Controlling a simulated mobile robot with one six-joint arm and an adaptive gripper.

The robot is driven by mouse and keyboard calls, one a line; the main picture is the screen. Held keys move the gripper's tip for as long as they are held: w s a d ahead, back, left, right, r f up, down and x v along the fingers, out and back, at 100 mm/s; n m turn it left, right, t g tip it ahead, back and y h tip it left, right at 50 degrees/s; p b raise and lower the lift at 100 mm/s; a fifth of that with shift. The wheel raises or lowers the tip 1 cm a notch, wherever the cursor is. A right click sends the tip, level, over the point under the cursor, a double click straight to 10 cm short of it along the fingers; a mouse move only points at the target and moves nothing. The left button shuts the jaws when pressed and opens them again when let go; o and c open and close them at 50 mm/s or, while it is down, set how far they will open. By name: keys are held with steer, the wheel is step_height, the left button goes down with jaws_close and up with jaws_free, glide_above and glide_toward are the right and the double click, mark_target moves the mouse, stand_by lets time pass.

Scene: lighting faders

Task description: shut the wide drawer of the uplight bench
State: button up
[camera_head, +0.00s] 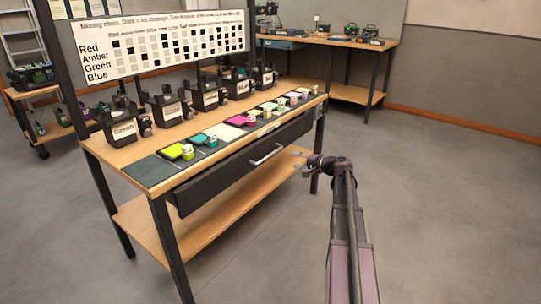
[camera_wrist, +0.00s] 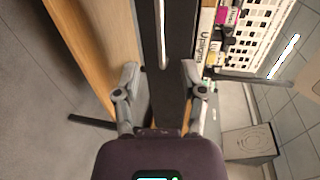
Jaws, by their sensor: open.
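The uplight bench (camera_head: 100,151) has a wooden top and dark legs, and stands left of centre in the head view. Its wide drawer (camera_head: 222,180) has a dark front with a silver bar handle (camera_head: 267,155). The front appears to stand out a little from under the top; how far I cannot tell. My gripper (camera_head: 300,162) is open and empty, in front of the drawer's right part. In the wrist view the fingers (camera_wrist: 160,72) are spread, with the dark drawer front (camera_wrist: 178,60) and its handle (camera_wrist: 163,32) beyond them. The drawer's inside is hidden.
Coloured swatches and small pots (camera_head: 206,139) lie along the bench's front edge, with several black lamps (camera_head: 165,108) behind. A lower wooden shelf (camera_head: 205,222) sits under the drawer. Another bench (camera_head: 345,92) stands at the back. The floor at right is clear.

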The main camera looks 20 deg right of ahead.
mark_target(269, 156)
steer(key=shift+w, duration=0.1)
steer(key=shift+b+x, duration=1.45)
steer(key=shift+x, duration=5.35)
jaws_close()
